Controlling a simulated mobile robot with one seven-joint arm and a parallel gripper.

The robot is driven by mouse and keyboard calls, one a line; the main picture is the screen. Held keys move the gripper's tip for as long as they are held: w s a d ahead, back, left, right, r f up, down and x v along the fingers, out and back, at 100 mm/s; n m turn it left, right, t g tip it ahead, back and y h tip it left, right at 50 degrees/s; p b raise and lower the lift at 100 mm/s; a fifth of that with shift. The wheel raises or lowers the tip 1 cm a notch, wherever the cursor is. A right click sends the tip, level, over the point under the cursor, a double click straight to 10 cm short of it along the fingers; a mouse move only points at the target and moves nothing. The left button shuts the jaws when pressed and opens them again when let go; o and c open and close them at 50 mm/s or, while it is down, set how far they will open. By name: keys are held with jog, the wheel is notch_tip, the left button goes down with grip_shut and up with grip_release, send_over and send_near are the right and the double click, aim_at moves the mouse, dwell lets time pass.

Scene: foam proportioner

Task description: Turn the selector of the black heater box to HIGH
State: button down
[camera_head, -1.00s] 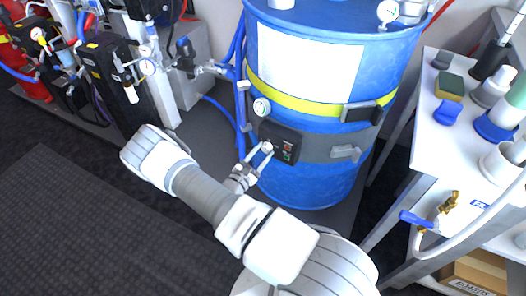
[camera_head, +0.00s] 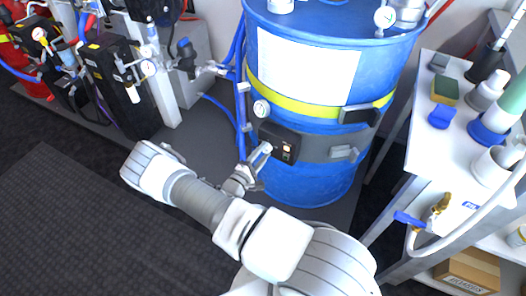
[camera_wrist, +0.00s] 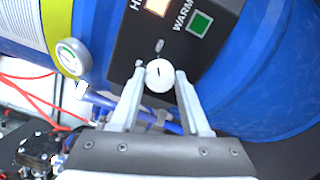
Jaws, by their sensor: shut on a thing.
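The black heater box (camera_head: 292,143) is strapped to the front of the blue drum (camera_head: 300,185). In the wrist view the box (camera_wrist: 130,55) shows a pale orange lamp, its label cut off after "H", and a green lamp labelled "WARM" (camera_wrist: 199,23). The selector (camera_wrist: 159,76) is a round white knob below a small pale mark on the box. My gripper (camera_wrist: 161,73) is shut on the selector, one fingertip at each side. In the head view my gripper (camera_head: 266,150) reaches the box's left part from below. The selector's exact pointing is too small to read.
A round gauge (camera_wrist: 70,57) sits left of the box. Blue hoses (camera_head: 241,95) run down the drum's left side. A white bench (camera_head: 420,150) with bottles and a blue-handled valve (camera_head: 412,220) stands at the right. Dark floor lies open at the left.

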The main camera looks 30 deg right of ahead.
jog(key=shift+a+m, duration=0.1)
jog(key=shift+m, duration=0.2)
dwell(0.4)
jog(key=shift+c, duration=1.9)
grip_release()
jog(key=p+v, duration=0.3)
jog(key=v, duration=1.4)
jog(key=shift+a, duration=0.15)
